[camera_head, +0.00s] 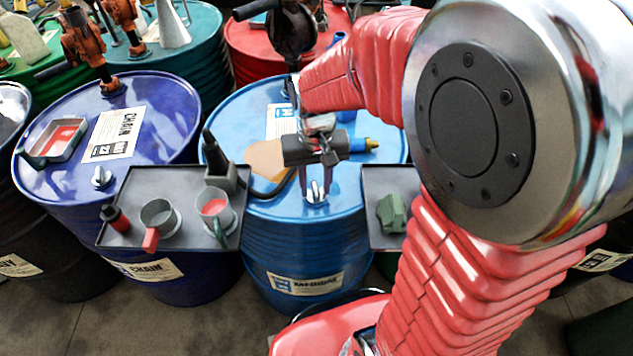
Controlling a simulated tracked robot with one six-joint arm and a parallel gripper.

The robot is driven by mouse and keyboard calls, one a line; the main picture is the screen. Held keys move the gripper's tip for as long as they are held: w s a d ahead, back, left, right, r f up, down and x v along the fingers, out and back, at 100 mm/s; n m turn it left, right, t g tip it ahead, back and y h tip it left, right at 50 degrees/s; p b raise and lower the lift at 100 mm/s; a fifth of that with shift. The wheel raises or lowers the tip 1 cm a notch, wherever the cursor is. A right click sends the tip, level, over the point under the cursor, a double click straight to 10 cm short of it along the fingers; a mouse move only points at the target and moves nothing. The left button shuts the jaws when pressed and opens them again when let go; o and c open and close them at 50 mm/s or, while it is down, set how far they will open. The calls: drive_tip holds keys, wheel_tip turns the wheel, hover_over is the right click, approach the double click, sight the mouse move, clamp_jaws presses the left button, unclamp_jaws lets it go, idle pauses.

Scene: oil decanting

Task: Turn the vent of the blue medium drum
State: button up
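The blue medium drum (305,245) stands in the middle, light blue, with a "MEDIUM" label on its side. Its vent (316,193) is a small silver winged cap near the front of the lid. My gripper (316,186) points down over the vent, with one finger on each side of it. The fingers are apart, and a narrow gap seems to show between them and the vent. Whether either finger touches it is too small to tell. My arm hides part of the right of the scene.
A dark tray (135,190) at the drum's left holds cups and a dark bottle; another tray (375,184) at its right holds a green object (391,213). The dark blue drum (60,105) has its own vent (101,177). A pump (290,40) stands behind my gripper.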

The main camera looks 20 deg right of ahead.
sight(316, 189)
wheel_tip(316, 189, up, 14)
drive_tip(key=shift+f, duration=0.15)
idle(0.6)
idle(0.3)
drive_tip(key=s+r+n+t, duration=0.1)
drive_tip(key=s+t, duration=0.4)
drive_tip(key=s, duration=0.6)
drive_tip(key=shift+d+n+t, duration=0.2)
drive_tip(key=shift+n+t, duration=0.1)
drive_tip(key=shift+n, duration=0.2)
drive_tip(key=shift+s+a+r, duration=0.1)
idle(0.6)
